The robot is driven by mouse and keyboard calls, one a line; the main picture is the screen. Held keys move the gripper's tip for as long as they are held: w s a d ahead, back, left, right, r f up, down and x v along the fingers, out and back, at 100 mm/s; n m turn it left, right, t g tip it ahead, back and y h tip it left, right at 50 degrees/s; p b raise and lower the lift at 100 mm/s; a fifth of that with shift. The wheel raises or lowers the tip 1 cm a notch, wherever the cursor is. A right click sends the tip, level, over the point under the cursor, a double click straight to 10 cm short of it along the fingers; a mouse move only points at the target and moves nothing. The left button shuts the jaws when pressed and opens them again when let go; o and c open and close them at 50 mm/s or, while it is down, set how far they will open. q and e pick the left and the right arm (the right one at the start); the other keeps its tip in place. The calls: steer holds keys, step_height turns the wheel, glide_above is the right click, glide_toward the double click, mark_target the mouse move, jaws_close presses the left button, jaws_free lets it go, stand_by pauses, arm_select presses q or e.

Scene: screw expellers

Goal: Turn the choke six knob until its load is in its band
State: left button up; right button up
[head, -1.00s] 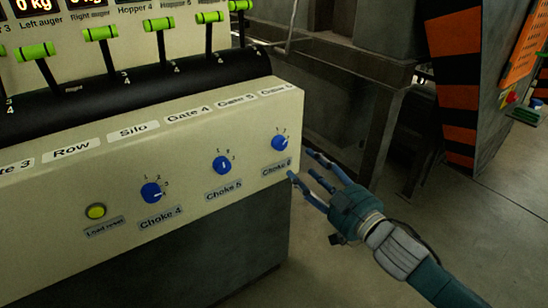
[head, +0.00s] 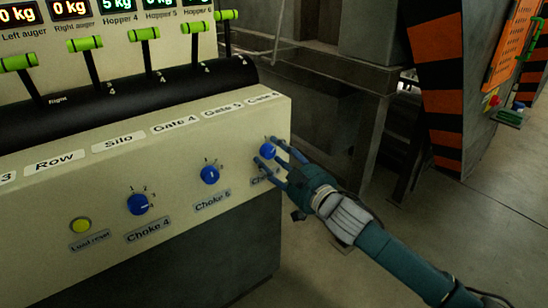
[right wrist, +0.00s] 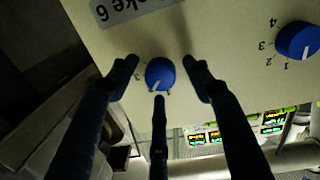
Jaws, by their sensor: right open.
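The choke six knob (head: 268,150) is a blue round knob at the right end of the cream panel. In the right wrist view the same knob (right wrist: 160,73) shows between my fingers, with a white pointer line and part of the "Choke 6" label (right wrist: 122,8). My right gripper (head: 268,157) is open at the knob, its fingers on either side; I cannot tell whether they touch it. In the right wrist view the open gripper (right wrist: 161,72) has a finger left, one right and one below the knob. The fingers partly hide the label in the head view. My left gripper is not in view.
The choke 5 knob (head: 210,174) and choke 4 knob (head: 138,204) sit to the left on the same panel, with a yellow load reset button (head: 81,225). Green-handled levers (head: 145,34) stand above. Displays on top include a green "5 kg" hopper 4 readout (head: 117,6).

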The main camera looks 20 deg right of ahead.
steer(key=c, duration=1.2)
steer(key=shift+o, duration=0.2)
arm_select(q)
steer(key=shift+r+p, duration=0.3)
arm_select(e)
steer(key=shift+f+n, duration=0.1)
steer(key=shift+n, duration=0.2)
steer(key=n+p, duration=0.1)
steer(key=n, duration=0.1)
steer(key=shift+n+p, duration=0.3)
steer(key=shift+p, duration=0.05)
steer(key=n+p, duration=0.1)
steer(key=n, duration=0.3)
steer(key=shift+p, duration=0.35)
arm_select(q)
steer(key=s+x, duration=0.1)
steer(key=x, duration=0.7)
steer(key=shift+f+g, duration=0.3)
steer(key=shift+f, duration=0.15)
arm_select(e)
steer(key=shift+f+n, duration=0.1)
steer(key=shift+n, duration=0.9)
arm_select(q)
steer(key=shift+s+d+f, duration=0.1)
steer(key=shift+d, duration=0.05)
